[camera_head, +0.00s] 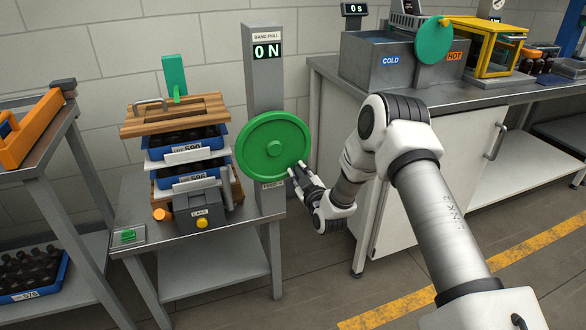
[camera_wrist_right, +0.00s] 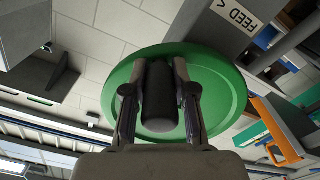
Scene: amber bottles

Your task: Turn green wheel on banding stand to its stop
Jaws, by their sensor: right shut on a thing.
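The green wheel (camera_head: 260,130) is a round disc on the front of the grey banding stand (camera_head: 264,90). The stand's band pull display (camera_head: 267,51) reads 0 N. My right gripper (camera_head: 296,174) is at the wheel's lower right edge. In the right wrist view my fingers (camera_wrist_right: 160,95) are shut on a dark cylindrical handle (camera_wrist_right: 159,105), with the green wheel (camera_wrist_right: 228,95) right behind it. A FEED label (camera_wrist_right: 236,14) shows on the stand there. My left gripper is not in view.
Left of the stand, a stack of blue bottle trays (camera_head: 190,143) under a wooden board (camera_head: 178,112) stands on the grey table (camera_head: 240,222). A grey EASE box (camera_head: 202,212) is in front. On the right is a bench (camera_head: 450,95) with COLD and HOT tanks.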

